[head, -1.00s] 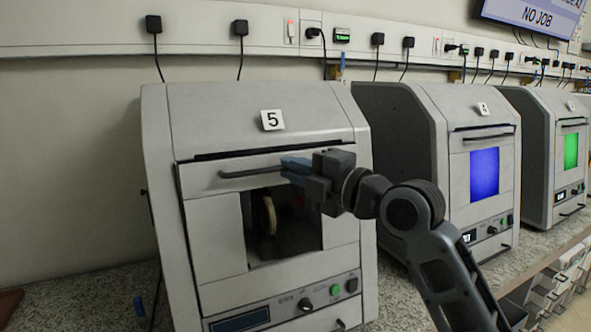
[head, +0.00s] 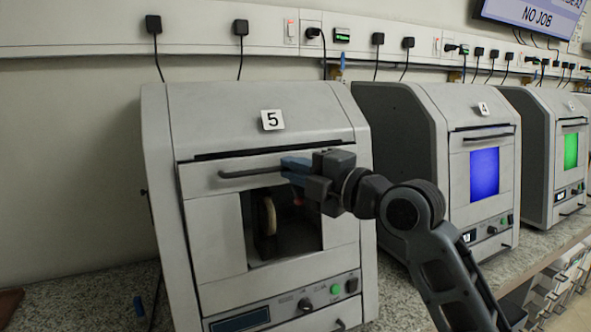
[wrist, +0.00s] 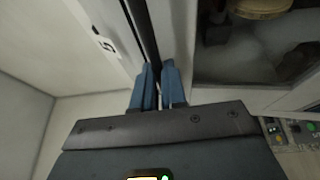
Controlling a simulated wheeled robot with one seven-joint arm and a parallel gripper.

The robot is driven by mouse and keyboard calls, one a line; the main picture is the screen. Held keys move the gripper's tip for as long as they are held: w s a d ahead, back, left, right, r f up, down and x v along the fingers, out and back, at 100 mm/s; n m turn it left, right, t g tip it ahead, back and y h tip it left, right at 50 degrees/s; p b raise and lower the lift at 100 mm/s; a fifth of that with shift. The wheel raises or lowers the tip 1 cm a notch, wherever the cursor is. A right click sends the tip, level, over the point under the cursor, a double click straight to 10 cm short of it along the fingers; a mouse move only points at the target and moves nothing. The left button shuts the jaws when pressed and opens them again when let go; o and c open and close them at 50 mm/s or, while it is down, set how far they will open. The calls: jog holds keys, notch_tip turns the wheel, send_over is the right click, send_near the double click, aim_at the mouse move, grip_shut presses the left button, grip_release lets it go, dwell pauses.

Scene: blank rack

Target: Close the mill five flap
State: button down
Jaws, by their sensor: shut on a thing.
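Mill five (head: 260,110), a grey cabinet labelled 5, stands front left in the head view. Its flap (head: 215,235) is a pale front panel with a dark window (head: 290,235), through which a round pale disc (head: 265,215) shows. The flap looks nearly flush with the front; I cannot tell whether it is fully shut. A bar handle (head: 240,173) crosses its upper part. My gripper (head: 293,165) is shut on the right part of this handle. In the wrist view, my blue fingers (wrist: 159,85) close around the bar, hiding the gripped part.
Mill four (head: 485,175) with a blue window stands to the right, and another mill (head: 570,150) with a green window beyond it. A speckled counter (head: 90,290) runs beneath. Sockets and hanging cables line the wall rail (head: 190,30).

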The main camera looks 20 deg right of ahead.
jog(key=shift+f, duration=0.15)
jog(key=w+b, duration=0.1)
jog(key=b, duration=0.2)
jog(key=shift+w+f, duration=0.1)
jog(key=shift+w, duration=0.3)
jog(key=shift+r, duration=0.2)
jog(key=c, duration=1.2)
grip_release()
jog(key=shift+w, duration=0.1)
jog(key=shift+b+v, duration=1.2)
jog(key=shift+v, duration=2.75)
